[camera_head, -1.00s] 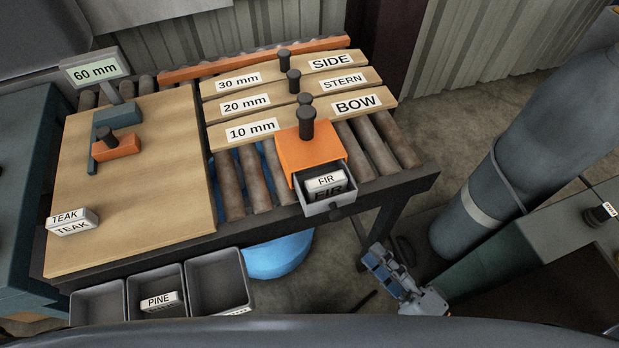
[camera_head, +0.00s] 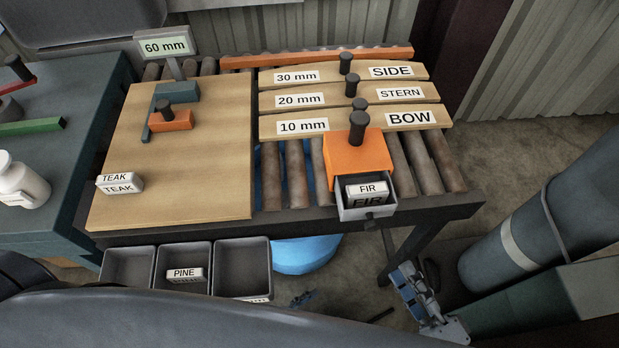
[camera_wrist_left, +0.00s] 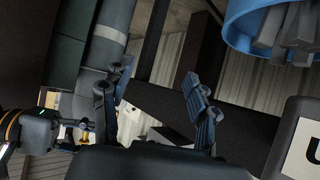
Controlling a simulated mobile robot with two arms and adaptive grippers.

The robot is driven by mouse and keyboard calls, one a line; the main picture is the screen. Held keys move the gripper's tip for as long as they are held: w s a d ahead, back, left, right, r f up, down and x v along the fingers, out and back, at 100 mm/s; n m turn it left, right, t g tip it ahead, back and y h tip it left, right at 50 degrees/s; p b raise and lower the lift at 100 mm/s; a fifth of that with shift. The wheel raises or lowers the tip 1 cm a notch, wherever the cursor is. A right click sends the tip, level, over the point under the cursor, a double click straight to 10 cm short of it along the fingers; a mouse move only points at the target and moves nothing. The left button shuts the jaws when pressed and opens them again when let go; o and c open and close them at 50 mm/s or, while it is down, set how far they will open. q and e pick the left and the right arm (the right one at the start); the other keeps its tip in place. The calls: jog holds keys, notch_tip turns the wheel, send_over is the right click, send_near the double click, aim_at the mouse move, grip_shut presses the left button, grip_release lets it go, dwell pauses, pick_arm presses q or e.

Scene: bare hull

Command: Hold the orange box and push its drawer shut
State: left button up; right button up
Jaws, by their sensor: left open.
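The orange box (camera_head: 356,155) with a black knob on top stands on the rollers at the front right of the bench. Its grey drawer (camera_head: 352,212) is pulled out toward me, and a white block labelled FIR (camera_head: 367,189) lies in it. My left gripper (camera_head: 302,298) is low in front of the bench, mostly hidden by my own body, below and left of the drawer. The left wrist view shows its two fingers (camera_wrist_left: 157,92) spread with nothing between them. My right gripper (camera_head: 412,285) is below and right of the drawer, clear of the box; its finger gap is unclear.
Planks marked BOW (camera_head: 355,122), STERN and SIDE lie behind the box. Grey bins (camera_head: 242,270) stand at the bench front, left of my left gripper. A blue tub (camera_head: 300,256) is under the bench.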

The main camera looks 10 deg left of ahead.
pick_arm(q)
jog(key=w+r+t+h, duration=0.15)
jog(key=w+r, duration=0.35)
jog(key=r, duration=0.5)
jog(key=n+t+y, duration=0.1)
jog(key=n+t, duration=0.2)
jog(key=t, duration=0.3)
send_near(353, 134)
jog(key=x, duration=0.9)
jog(key=shift+w+d, duration=0.1)
jog(key=shift+w, duration=0.05)
